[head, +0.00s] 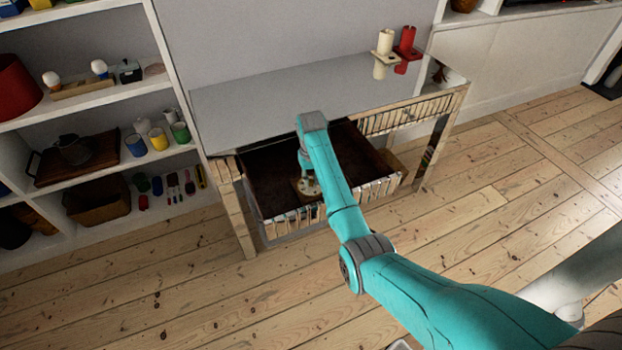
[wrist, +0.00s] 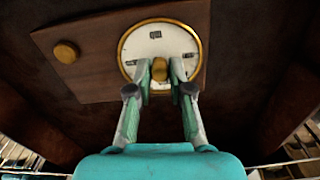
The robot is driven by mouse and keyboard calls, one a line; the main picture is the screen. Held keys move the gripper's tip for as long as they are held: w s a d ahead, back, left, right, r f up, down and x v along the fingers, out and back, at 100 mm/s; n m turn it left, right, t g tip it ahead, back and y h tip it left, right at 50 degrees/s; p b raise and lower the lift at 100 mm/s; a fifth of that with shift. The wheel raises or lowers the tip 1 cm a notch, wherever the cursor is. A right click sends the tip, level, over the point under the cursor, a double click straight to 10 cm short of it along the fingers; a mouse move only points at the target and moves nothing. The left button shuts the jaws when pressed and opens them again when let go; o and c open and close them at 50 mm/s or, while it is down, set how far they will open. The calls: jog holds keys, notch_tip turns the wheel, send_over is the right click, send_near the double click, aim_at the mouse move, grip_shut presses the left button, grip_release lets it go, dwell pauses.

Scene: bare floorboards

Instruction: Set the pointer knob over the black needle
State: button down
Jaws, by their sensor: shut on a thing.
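A wooden board (wrist: 100,80) with a round white dial (wrist: 135,45) in a brass rim fills the top of the wrist view. A brass pointer knob (wrist: 160,69) sits on the lower part of the dial. My gripper (wrist: 160,74) is shut on this knob, one finger on each side. Dark marks show at the dial's top and right; I cannot make out the black needle or tell the knob's pointing direction. A second brass knob (wrist: 66,52) is at the board's left. In the head view the dial (head: 309,187) lies in the open drawer, partly behind my arm.
The drawer (head: 275,180) stands pulled out below the grey desk top (head: 250,105), its walls around my gripper. A cream candle holder (head: 383,56) and a red one (head: 406,50) stand at the desk's back right. Shelves (head: 90,110) are at left. Floor in front is clear.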

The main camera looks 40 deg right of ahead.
aim_at(311, 181)
jog(key=shift+n, duration=0.5)
jog(key=c, duration=1.1)
grip_release()
jog(key=shift+o, duration=0.2)
jog(key=shift+r, duration=0.1)
notch_tip(311, 181, up, 7)
jog(key=shift+r, duration=0.15)
